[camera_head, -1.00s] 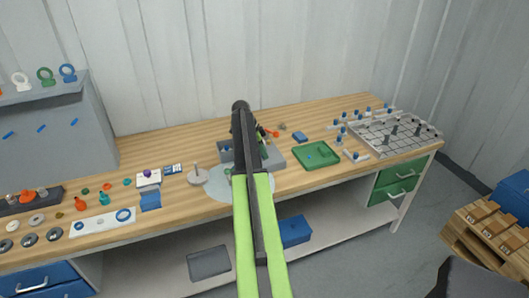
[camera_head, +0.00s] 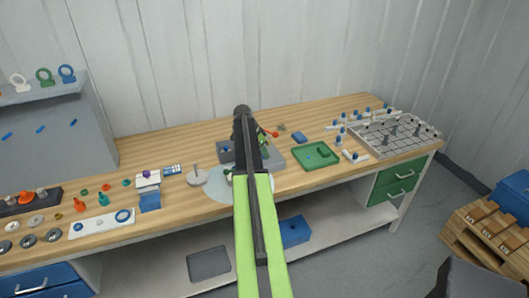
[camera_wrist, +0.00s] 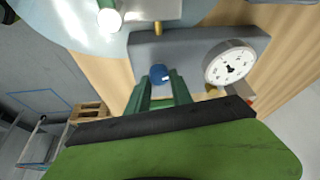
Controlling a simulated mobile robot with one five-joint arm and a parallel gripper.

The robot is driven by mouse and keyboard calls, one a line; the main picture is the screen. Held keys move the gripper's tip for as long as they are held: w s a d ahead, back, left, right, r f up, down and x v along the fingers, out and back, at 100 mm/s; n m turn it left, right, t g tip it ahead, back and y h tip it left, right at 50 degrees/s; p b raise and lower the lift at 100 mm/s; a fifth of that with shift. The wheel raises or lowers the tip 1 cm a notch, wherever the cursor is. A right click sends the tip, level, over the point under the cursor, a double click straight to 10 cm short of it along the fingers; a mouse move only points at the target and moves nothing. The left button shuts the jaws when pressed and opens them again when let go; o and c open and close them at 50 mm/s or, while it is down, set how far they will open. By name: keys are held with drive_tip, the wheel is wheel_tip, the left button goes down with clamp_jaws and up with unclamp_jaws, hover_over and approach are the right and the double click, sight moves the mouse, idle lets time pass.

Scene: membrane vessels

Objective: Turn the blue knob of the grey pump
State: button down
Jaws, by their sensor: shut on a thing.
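The grey pump (camera_wrist: 190,48) fills the upper middle of the wrist view, with a round white dial (camera_wrist: 230,66) on its right side. Its blue knob (camera_wrist: 158,73) sits on the near face, left of the dial. My gripper (camera_wrist: 159,84) has its green fingers on either side of the knob and is shut on it. In the head view the pump (camera_head: 275,156) stands on the wooden bench, partly hidden behind my arm, which also hides the gripper's contact with the knob.
A green tray (camera_head: 327,160) lies right of the pump, and a grey grid rack (camera_head: 410,138) stands farther right. A grey disc with a peg (camera_head: 197,177) and a pale blue round mat (camera_head: 218,196) lie close on the left. Small parts crowd the left bench.

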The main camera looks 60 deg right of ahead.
drive_tip(key=n, duration=0.2)
drive_tip(key=n+t, duration=0.1)
drive_tip(key=n, duration=0.1)
drive_tip(key=n+t, duration=0.1)
drive_tip(key=n, duration=0.1)
drive_tip(key=shift+s+a, duration=0.25)
drive_tip(key=shift+s, duration=0.05)
drive_tip(key=n+t, duration=0.1)
drive_tip(key=n, duration=0.2)
drive_tip(key=shift+n+t, duration=0.4)
drive_tip(key=shift+s+d+n+t+y, duration=0.1)
drive_tip(key=shift+n+t+y, duration=0.2)
drive_tip(key=shift+n, duration=0.65)
drive_tip(key=shift+d+n+t+y, duration=0.1)
drive_tip(key=shift+n+t+y, duration=0.15)
drive_tip(key=shift+n, duration=0.7)
drive_tip(key=c, duration=1.1)
unclamp_jaws()
drive_tip(key=shift+r, duration=0.15)
drive_tip(key=p+v, duration=1.6)
drive_tip(key=v, duration=0.1)
drive_tip(key=shift+s+a, duration=0.15)
drive_tip(key=shift+a, duration=0.05)
